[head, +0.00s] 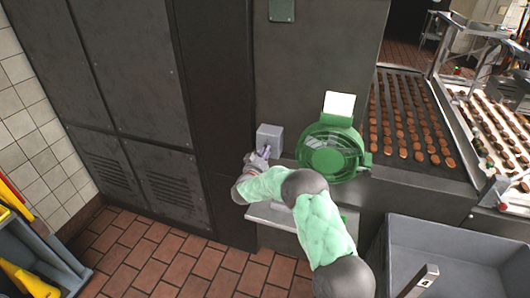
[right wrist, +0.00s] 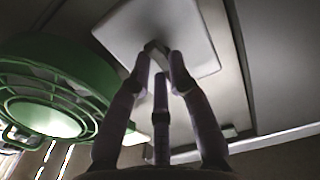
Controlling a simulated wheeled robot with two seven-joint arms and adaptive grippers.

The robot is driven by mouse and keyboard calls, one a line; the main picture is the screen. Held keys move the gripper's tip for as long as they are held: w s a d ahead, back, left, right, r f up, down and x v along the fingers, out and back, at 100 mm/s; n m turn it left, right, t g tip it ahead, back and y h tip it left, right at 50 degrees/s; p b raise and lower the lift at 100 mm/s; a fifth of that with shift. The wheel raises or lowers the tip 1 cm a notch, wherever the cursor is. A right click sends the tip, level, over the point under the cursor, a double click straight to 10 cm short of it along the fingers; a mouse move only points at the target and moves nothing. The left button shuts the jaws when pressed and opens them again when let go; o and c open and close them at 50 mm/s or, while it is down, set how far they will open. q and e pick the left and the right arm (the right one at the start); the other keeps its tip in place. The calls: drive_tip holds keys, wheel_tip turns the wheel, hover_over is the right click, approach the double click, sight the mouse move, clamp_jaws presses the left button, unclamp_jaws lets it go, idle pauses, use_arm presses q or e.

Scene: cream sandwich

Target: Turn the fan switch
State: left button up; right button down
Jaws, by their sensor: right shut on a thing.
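The fan switch (head: 270,139) is a small light-grey box on the dark panel, left of the green fan (head: 331,152). In the right wrist view its pale square plate (right wrist: 185,30) fills the top middle, with a small knob (right wrist: 152,47) on its face. My right gripper (head: 262,154) reaches the switch in the head view. In the right wrist view its fingers (right wrist: 160,72) are closed together around the knob, which they partly hide. The green fan also shows at the left of the right wrist view (right wrist: 60,85). My left gripper is not in view.
A grey shelf (head: 272,216) juts out below the switch. A large grey bin (head: 440,240) stands at the lower right. Conveyors with rows of brown cookies (head: 410,125) run at the right. A yellow and grey cart (head: 30,250) is at the lower left. Brick floor (head: 170,255) is open between.

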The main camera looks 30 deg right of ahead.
drive_tip(key=shift+f, duration=0.15)
drive_tip(key=c, duration=1.1)
unclamp_jaws()
drive_tip(key=shift+c, duration=0.2)
drive_tip(key=v, duration=1.2)
